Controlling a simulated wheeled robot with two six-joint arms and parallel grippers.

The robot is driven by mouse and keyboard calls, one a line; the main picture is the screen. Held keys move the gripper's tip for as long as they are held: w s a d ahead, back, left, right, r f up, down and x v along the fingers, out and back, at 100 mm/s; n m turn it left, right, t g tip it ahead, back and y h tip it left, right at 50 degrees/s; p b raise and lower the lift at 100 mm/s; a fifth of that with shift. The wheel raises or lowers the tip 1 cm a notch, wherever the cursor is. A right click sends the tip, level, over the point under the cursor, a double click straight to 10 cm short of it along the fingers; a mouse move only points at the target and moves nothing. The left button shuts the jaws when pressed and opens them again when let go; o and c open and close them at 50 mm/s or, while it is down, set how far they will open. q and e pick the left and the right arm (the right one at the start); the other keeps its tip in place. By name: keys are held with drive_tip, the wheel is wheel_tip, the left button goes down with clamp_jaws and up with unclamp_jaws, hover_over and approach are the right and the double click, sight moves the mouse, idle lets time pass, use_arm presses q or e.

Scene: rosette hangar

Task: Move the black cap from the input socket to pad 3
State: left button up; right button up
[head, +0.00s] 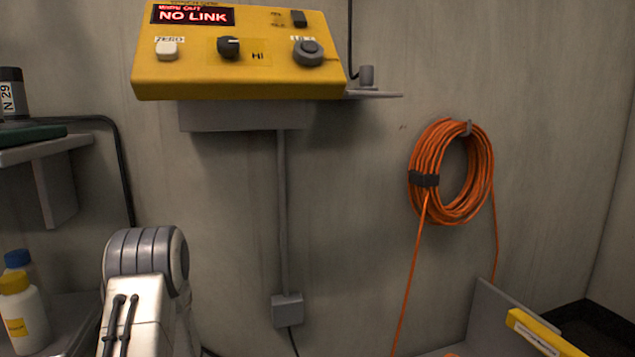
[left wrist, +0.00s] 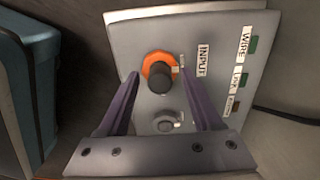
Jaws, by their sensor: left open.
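In the left wrist view, a grey panel (left wrist: 215,45) carries an INPUT label. Beside the label is the orange-ringed input socket (left wrist: 155,62), with the black cap (left wrist: 161,81) seated in it. My left gripper (left wrist: 160,75) is open, its two purple fingers on either side of the cap with a visible gap to each. I cannot tell how far the fingertips are from the panel. A round grey fitting (left wrist: 167,122) sits below the socket. Pad 3 is not in view. The right gripper is not in view.
A yellow box (head: 200,75) reading NO LINK is on the wall. An orange cable coil (head: 420,195) hangs at right. Bottles (head: 22,315) stand on a low left shelf. A teal case (left wrist: 40,45) is left of the panel in the wrist view.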

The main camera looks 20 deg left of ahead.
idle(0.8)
use_arm(q)
clamp_jaws()
drive_tip(key=shift+r+p, duration=0.15)
drive_tip(key=shift+p, duration=0.25)
idle(1.2)
drive_tip(key=shift+r+p, duration=2.85)
drive_tip(key=shift+p, duration=0.25)
